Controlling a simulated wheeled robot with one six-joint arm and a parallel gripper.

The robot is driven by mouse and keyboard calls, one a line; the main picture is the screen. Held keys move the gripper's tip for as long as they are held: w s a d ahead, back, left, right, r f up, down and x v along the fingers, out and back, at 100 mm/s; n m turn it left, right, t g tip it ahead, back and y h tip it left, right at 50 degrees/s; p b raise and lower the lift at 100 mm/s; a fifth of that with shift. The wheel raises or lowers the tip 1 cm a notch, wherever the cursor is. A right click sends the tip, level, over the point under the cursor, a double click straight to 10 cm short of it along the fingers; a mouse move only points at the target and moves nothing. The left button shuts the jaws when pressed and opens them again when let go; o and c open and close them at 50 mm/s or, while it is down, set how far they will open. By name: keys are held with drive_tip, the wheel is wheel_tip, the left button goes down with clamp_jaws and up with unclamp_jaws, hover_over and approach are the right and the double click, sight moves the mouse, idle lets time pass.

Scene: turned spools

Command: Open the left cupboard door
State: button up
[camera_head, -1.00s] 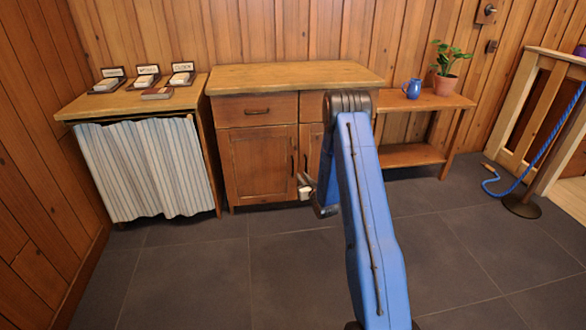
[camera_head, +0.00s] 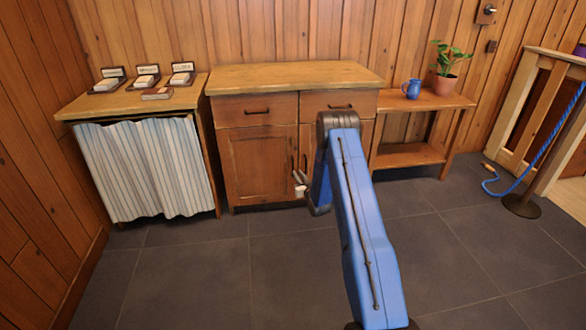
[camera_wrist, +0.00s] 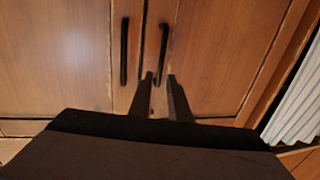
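The left cupboard door (camera_head: 257,163) is shut on the wooden cupboard (camera_head: 230,82). Its dark upright handle (camera_head: 293,165) is on the door's right side, and the handle (camera_wrist: 163,48) also shows in the wrist view, where the picture is turned over and this door is on the right. My gripper (camera_head: 301,182) is in front of the handle's lower part. In the wrist view my gripper (camera_wrist: 160,76) is open, with the handle's end appearing between its fingertips. I cannot tell whether they touch it.
The right door's handle (camera_wrist: 125,50) is close beside the fingers. Two drawers (camera_head: 257,110) are above the doors. A striped curtain (camera_head: 147,165) hangs at the left. A low shelf (camera_head: 410,155) stands at the right. The tiled floor (camera_head: 200,270) in front is clear.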

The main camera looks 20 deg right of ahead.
drive_tip(key=w, duration=0.8)
drive_tip(key=shift+w+d, duration=0.15)
drive_tip(key=shift+d, duration=0.15)
clamp_jaws()
